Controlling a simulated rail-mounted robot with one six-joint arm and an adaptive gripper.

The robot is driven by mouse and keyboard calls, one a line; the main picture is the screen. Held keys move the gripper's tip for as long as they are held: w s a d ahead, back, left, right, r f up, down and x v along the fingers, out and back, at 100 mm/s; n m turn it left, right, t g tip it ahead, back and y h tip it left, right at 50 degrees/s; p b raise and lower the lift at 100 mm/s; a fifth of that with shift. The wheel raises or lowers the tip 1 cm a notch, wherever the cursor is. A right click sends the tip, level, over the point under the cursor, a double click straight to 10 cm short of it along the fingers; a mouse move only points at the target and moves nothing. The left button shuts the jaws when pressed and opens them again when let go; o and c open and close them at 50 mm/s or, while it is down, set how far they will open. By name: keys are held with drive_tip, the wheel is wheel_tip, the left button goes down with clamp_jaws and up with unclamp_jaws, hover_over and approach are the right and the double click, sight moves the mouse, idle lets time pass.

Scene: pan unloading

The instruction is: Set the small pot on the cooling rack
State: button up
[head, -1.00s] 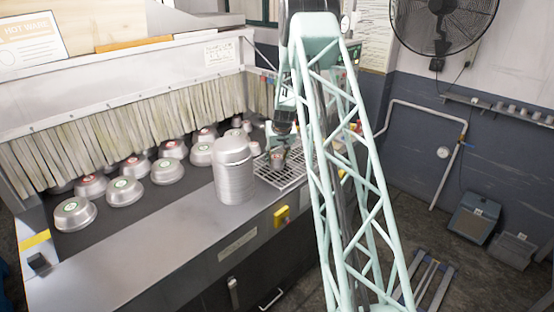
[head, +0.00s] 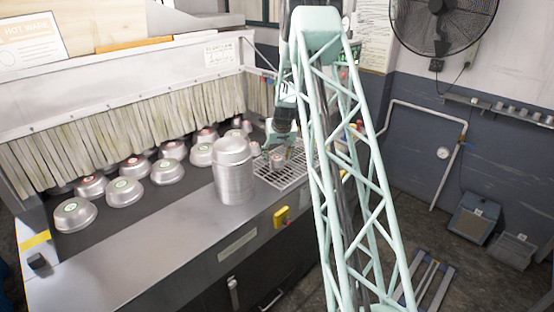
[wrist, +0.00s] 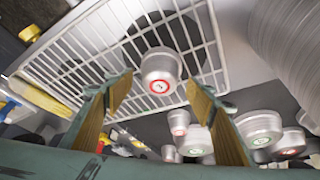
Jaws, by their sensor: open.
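The small pot (wrist: 161,68) is a silvery metal pot, bottom up, with a red-ringed label on its base. In the wrist view it sits on the white wire cooling rack (wrist: 92,58), near the edge closest to the belt. In the head view the rack (head: 284,182) lies right of the tall pot stack, and the small pot (head: 277,161) shows on it, partly hidden. My gripper (wrist: 159,86) is open, its two wood-coloured pads apart on either side of the pot in the picture, with visible gaps. Whether the pads are level with it is hard to tell.
A tall stack of nested metal pots (head: 233,172) stands close left of the rack. Several upturned pots with red or green labels, such as one at the front left (head: 75,214), stand on the dark belt before a strip curtain (head: 120,135). A yellow switch box (head: 281,215) is on the front panel.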

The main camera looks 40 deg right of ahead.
drive_tip(key=v, duration=1)
drive_tip(key=shift+b, duration=0.35)
drive_tip(key=shift+r, duration=0.15)
drive_tip(key=shift+a, duration=0.1)
idle(0.3)
